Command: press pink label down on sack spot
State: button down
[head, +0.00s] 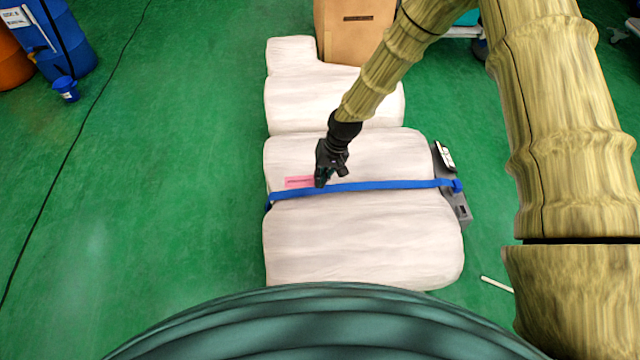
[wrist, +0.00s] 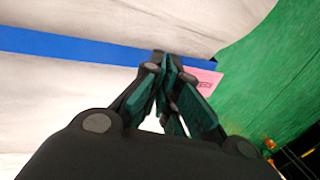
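The pink label (head: 298,182) lies on the white sack (head: 350,152), near its left edge and just above the blue strap. Its right end is hidden by my gripper. My gripper (head: 320,182) points down at the label's right end. In the wrist view, the fingertips (wrist: 162,60) are together with nothing seen between them. The pink label (wrist: 207,80) shows there just right of the fingers, partly covered by them. I cannot tell whether the fingertips touch the label or the sack.
A blue strap (head: 390,185) crosses the sacks, with a grey device (head: 453,195) at its right end. More white sacks (head: 335,103) and a cardboard box (head: 352,35) lie behind. Blue drum (head: 72,45) stands far left.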

jog(key=shift+p, duration=0.5)
send_over(317, 197)
jog(key=shift+d+f+b, duration=0.2)
jog(key=shift+d+f, duration=0.05)
jog(key=shift+f, duration=0.8)
jog(key=shift+d+f+b, duration=0.2)
jog(key=shift+f, duration=0.85)
jog(key=shift+f, duration=1.6)
jog(key=c, duration=1.6)
grip_release()
jog(key=shift+o, duration=0.6)
jog(key=shift+r, duration=3)
jog(key=shift+r, duration=0.1)
